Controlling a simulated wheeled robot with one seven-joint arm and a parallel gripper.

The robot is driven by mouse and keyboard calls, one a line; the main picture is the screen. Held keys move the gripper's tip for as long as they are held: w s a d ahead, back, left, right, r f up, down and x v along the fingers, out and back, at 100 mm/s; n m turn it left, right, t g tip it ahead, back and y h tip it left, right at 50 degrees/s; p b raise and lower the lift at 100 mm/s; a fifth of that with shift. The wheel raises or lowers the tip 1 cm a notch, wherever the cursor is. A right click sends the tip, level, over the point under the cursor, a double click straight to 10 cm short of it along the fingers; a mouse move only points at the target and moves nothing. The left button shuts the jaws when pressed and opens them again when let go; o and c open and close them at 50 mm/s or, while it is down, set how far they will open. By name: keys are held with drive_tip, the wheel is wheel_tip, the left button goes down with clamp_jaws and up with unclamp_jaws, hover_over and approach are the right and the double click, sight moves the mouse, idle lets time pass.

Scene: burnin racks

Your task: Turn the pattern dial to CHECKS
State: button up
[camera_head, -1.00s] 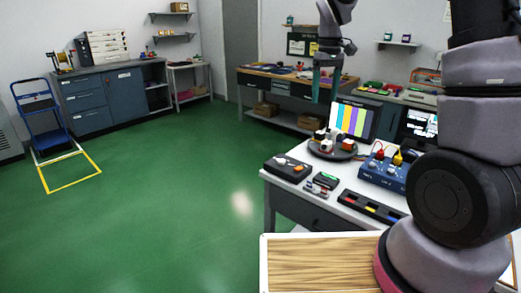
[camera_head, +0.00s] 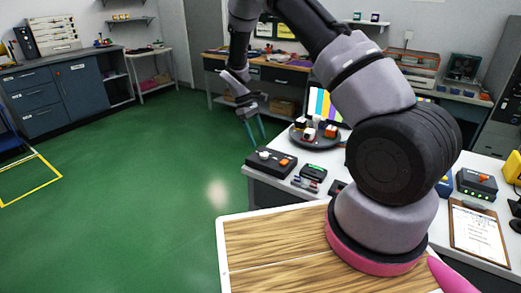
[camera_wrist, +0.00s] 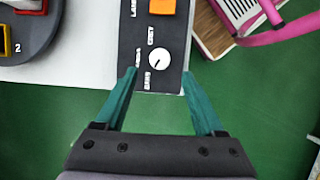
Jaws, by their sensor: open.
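The pattern dial is a round white knob (camera_wrist: 160,57) on a dark control box (camera_head: 273,163) at the near left corner of the white table. In the wrist view a small dark mark on the knob is toward its lower left, near the printed word BARS. Another label at its left is partly hidden by a finger. The dial also shows in the head view (camera_head: 264,155). My gripper (camera_wrist: 159,73) is open, its teal fingertips on either side of the box near the dial, apart from the knob. It also shows in the head view (camera_head: 257,141), just above the box.
An orange button (camera_wrist: 162,6) is on the same box. A monitor (camera_head: 320,104) shows colour bars. A round dark turntable (camera_head: 316,141) with small blocks stands behind the box. A green-screened device (camera_head: 314,171) lies to its right.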

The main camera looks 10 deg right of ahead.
sight(264, 153)
drive_tip(key=x, duration=0.5)
drive_tip(key=shift+d+f, duration=0.1)
drive_tip(key=shift+f, duration=0.05)
clamp_jaws()
